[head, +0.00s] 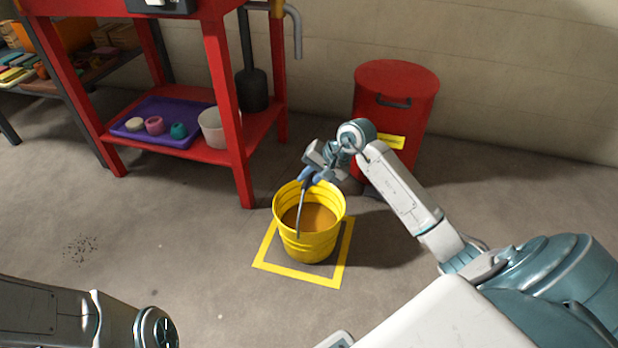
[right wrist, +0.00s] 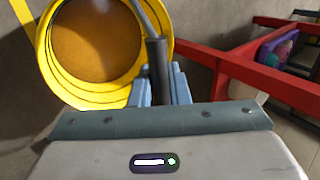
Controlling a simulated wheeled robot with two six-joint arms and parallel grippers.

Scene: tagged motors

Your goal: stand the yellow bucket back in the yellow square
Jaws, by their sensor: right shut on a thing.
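The yellow bucket (head: 308,240) is upright with brown contents inside. In the head view it appears within the yellow square (head: 300,277) on the floor, hiding much of its back. I cannot tell whether its base touches the floor. My right gripper (head: 308,180) is above the bucket's rim, shut on the raised handle. The right wrist view shows the dark handle grip (right wrist: 157,65) between the blue fingers (right wrist: 160,92), with the open bucket (right wrist: 50,75) beyond. My left arm shows at the lower left of the head view; its gripper is out of frame.
A red lidded bin (head: 375,100) stands behind my right arm. A red workbench (head: 238,165) with a purple tray (head: 180,110) and a white pot (head: 212,128) on its lower shelf is at back left. The floor left of the square is clear apart from dark specks (head: 80,248).

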